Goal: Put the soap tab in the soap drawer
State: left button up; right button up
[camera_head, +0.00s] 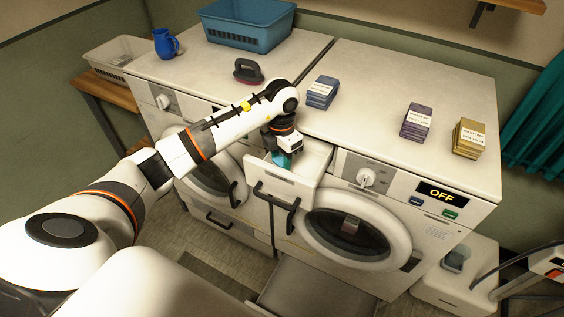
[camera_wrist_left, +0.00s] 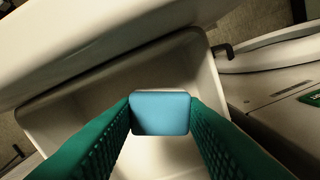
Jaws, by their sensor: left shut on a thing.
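My left gripper (camera_head: 281,159) is shut on the soap tab (camera_wrist_left: 160,114), a light blue rounded block held between green ribbed fingers in the left wrist view. The soap drawer (camera_head: 312,162) is pulled open from the right-hand washer, and my left gripper is over or just inside it. In the left wrist view the white drawer (camera_wrist_left: 60,121) lies beneath the tab. I cannot tell whether the tab touches the drawer floor. In the head view the tab is mostly hidden by the gripper. My right gripper is not in view.
Blue (camera_head: 322,92), purple (camera_head: 416,121) and yellow (camera_head: 468,138) packs stand on the washer top. A brush (camera_head: 248,71), blue basket (camera_head: 247,25) and blue jug (camera_head: 165,43) are further left. The washer's round door (camera_head: 357,238) is below the drawer; its display reads OFF (camera_head: 441,195).

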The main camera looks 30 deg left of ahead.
aim_at(281, 161)
pick_arm(q)
notch_tip(281, 161, down, 3)
jog(key=shift+f+p, duration=0.1)
jog(key=shift+p, duration=0.35)
jog(key=shift+f, duration=0.1)
jog(key=shift+f+b, duration=0.15)
jog(key=shift+b, duration=0.15)
jog(key=o, duration=0.7)
jog(key=shift+c, duration=0.2)
